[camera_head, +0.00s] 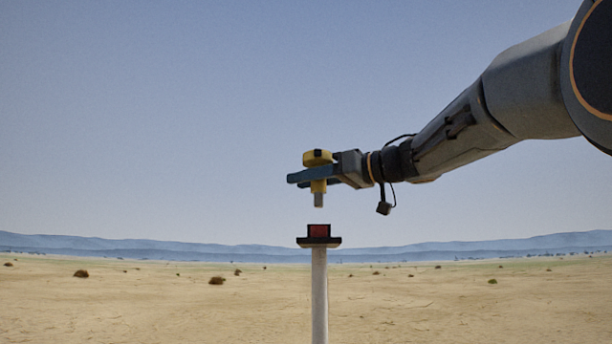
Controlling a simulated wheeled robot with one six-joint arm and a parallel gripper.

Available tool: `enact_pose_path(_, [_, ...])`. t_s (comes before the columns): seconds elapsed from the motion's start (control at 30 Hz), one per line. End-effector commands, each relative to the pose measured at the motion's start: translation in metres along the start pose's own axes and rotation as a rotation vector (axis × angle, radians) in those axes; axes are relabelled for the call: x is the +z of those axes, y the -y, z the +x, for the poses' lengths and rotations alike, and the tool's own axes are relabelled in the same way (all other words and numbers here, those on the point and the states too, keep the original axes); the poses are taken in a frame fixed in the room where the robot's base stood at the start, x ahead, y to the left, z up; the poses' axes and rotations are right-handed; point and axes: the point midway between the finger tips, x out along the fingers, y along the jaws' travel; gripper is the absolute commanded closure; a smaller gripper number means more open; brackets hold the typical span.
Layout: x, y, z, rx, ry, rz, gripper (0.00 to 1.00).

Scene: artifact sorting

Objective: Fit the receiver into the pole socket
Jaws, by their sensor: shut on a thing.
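The receiver (318,158) is yellow with a grey stub pointing down from its underside. My gripper (314,178) reaches in from the right and is shut on the receiver, with its blue-grey fingers around the yellow body. The receiver looks upright. The pole socket (319,237) is a dark block with a red face and a wider dark plate at its base, on top of a pale upright pole (320,295). The receiver's stub is above the socket and roughly in line with it in this view. A small gap of sky shows between them. Alignment in depth cannot be told.
Flat sandy ground (450,300) with scattered small shrubs (216,280) stretches to distant hills. The air around the pole is clear on the left and right. A short cable with a dark end (384,208) hangs from my wrist.

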Motion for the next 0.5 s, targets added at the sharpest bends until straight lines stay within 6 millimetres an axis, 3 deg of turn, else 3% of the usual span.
enact_pose_path(0.2, [0.017, 0.000, 0.000, 0.000, 0.000, -0.001, 1.00])
enact_pose_path(0.5, [0.025, 0.000, 0.000, 0.000, 0.000, -0.001, 1.00])
